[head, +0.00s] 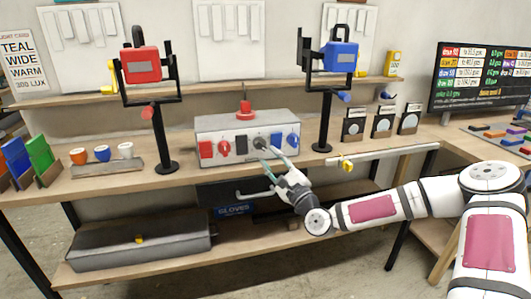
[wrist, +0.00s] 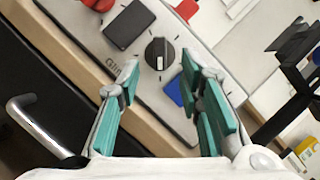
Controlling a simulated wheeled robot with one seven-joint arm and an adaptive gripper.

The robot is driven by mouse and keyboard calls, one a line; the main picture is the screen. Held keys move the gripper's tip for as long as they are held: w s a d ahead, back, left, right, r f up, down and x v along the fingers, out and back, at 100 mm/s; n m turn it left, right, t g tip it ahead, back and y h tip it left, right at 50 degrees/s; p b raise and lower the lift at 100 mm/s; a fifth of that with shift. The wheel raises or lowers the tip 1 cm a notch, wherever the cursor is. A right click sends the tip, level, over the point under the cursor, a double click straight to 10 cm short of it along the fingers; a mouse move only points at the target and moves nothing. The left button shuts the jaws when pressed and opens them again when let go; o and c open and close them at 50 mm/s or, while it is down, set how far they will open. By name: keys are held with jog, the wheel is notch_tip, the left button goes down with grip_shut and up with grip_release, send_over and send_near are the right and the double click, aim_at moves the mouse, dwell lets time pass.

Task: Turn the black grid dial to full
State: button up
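The black grid dial (head: 259,142) is on the front of a grey control box (head: 222,128) on the bench. In the wrist view the dial (wrist: 159,54) is a round black knob with a pale pointer line and tick marks around it. My gripper (head: 270,160) is in front of the dial. In the wrist view my gripper (wrist: 160,70) is open, with one teal-padded finger on each side of the dial and a visible gap on both sides. I cannot tell the dial's exact setting.
A black square switch (wrist: 129,25) and a blue switch (wrist: 174,92) flank the dial closely. A red dial (head: 224,147) and red button (head: 245,107) are on the box. Lamp stands (head: 166,140) rise at both sides. A drawer handle (wrist: 40,128) is below.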

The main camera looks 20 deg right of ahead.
jog(key=v, duration=0.6)
jog(key=shift+s, duration=0.35)
